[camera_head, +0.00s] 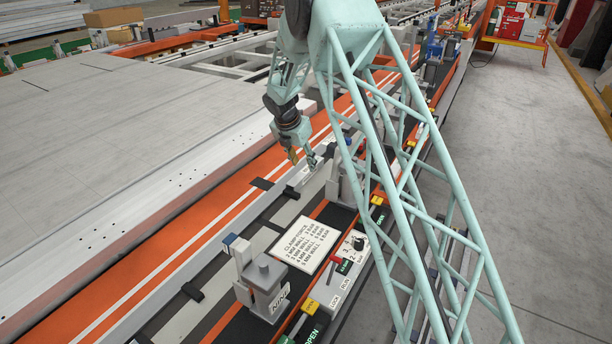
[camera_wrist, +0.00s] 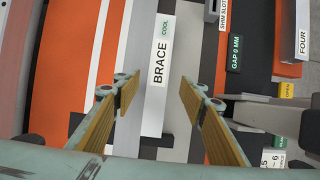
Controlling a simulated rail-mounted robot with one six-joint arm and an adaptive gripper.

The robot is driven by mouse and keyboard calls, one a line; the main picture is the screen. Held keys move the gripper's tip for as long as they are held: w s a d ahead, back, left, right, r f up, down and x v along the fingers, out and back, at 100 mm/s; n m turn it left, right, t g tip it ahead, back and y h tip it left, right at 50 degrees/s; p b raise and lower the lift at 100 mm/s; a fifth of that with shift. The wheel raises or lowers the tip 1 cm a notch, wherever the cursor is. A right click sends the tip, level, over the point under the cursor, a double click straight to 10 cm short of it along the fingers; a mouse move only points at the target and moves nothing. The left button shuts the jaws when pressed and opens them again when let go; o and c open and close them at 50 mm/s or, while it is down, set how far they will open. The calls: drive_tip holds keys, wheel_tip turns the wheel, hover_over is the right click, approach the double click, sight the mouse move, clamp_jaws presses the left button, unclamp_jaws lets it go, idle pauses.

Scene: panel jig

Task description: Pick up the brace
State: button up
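The brace (camera_wrist: 155,105) is a pale bar with a white face lettered "BRACE" and "COOL" in green. It runs lengthwise between my fingers in the wrist view. In the head view a pale bar, apparently the brace (camera_head: 303,176), lies just below the fingertips on the jig rail. My gripper (camera_wrist: 159,94) is open, with one tan-padded finger on each side of the brace and visible gaps to it. It also shows in the head view (camera_head: 302,159), pointing down. I cannot tell the exact height of the fingertips above the bar.
A grey clamp block (camera_head: 262,285) and a white clamp-force sign (camera_head: 305,244) stand nearer along the jig. Labels "GAP 0 MM" (camera_wrist: 236,54) and "FOUR" (camera_wrist: 303,42) lie right of the brace in the wrist view. A large flat panel (camera_head: 90,160) fills the left side.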

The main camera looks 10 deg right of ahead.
sight(306, 170)
drive_tip(key=shift+f, duration=0.1)
drive_tip(key=shift+b+x, duration=0.65)
drive_tip(key=shift+x, duration=1.8)
drive_tip(key=shift+w, duration=0.2)
drive_tip(key=shift+c, duration=0.9)
drive_tip(key=c, duration=0.9)
drive_tip(key=shift+r+p, duration=0.55)
drive_tip(key=shift+r, duration=1.2)
drive_tip(key=shift+s+a+r, duration=0.1)
drive_tip(key=shift+s+a, duration=0.05)
drive_tip(key=shift+s, duration=0.05)
drive_tip(key=s+a, duration=0.1)
drive_tip(key=s, duration=0.4)
drive_tip(key=s+a+r, duration=0.1)
drive_tip(key=s+a, duration=0.1)
drive_tip(key=s, duration=0.3)
drive_tip(key=s+a, duration=0.1)
drive_tip(key=s, duration=0.3)
drive_tip(key=shift+s+a+r+p, duration=0.2)
drive_tip(key=shift+s+a+p, duration=0.15)
drive_tip(key=shift+s+a, duration=0.05)
